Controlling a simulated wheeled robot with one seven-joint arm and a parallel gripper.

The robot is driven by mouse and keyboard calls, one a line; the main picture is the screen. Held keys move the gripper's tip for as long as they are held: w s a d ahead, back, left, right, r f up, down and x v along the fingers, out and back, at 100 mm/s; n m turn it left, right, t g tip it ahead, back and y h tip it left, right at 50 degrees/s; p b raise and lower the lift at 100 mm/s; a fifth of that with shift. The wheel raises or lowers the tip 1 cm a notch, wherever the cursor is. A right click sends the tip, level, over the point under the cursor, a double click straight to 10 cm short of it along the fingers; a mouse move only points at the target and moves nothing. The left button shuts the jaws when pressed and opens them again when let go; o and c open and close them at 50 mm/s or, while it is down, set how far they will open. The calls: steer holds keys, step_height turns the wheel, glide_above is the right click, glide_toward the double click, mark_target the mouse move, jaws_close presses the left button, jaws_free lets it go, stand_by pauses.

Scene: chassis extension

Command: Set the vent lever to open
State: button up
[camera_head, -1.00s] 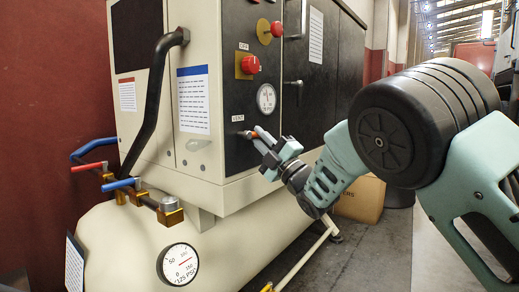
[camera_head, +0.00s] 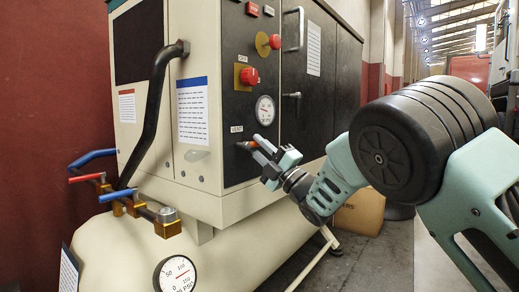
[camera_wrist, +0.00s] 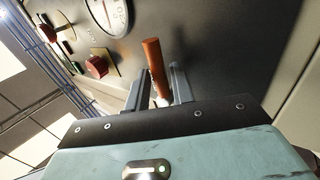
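The vent lever (camera_head: 248,145) is a small orange-brown handle beside the VENT label on the cabinet's black panel. In the wrist view the lever (camera_wrist: 154,60) is an orange rod standing between my two fingers, with a bright metal part at its base. My gripper (camera_head: 262,150) reaches in from the right, its fingers straddling the lever. In the wrist view my gripper (camera_wrist: 160,90) shows the fingers apart, one on each side of the rod, with narrow gaps. I cannot tell whether either finger touches it. The lever's base is partly hidden by the fingers.
Above the lever are a gauge (camera_head: 265,108), a red button (camera_head: 249,76) and a red knob on a yellow plate (camera_head: 275,41). A black pipe (camera_head: 150,120) and valves with red and blue handles stand at left. A cardboard box (camera_head: 361,213) lies on the floor behind my arm.

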steer(key=v, duration=1.7)
steer(key=shift+s+p, duration=0.15)
steer(key=shift+p, duration=0.25)
steer(key=shift+d, duration=0.15)
